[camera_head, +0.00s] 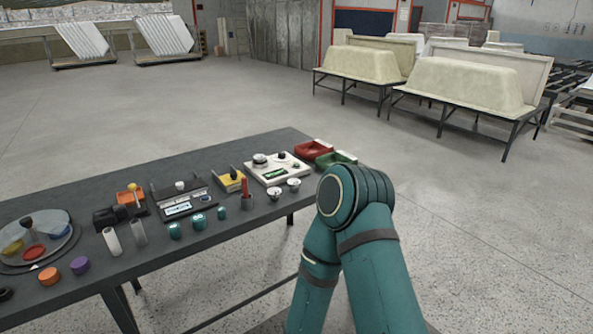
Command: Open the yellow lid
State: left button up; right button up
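A small yellow round piece (13,247) lies on a round dark tray (66,251) at the far left of the table, seen through a clear cover (60,222) with a dark knob. A yellow box-like piece (231,183) with a dark upright part stands near the middle of the table. I cannot tell which of these is the yellow lid, or whether either is open. Neither of my grippers is in view; only a bent teal arm of mine shows at the right of the table.
The dark table (200,260) holds a red tray (312,149), a green tray (335,160), a white device (278,168), several teal jars, an orange piece (49,276) and a purple piece (80,265). Bathtub shells (465,78) stand on racks behind. The floor between is clear.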

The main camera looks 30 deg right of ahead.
aim_at(232, 177)
jog(key=i+l+z, duration=0.25)
jog(key=i+z, duration=0.15)
jog(key=i+l+z, duration=0.1)
jog(key=i+z, duration=0.25)
jog(key=i, duration=0.2)
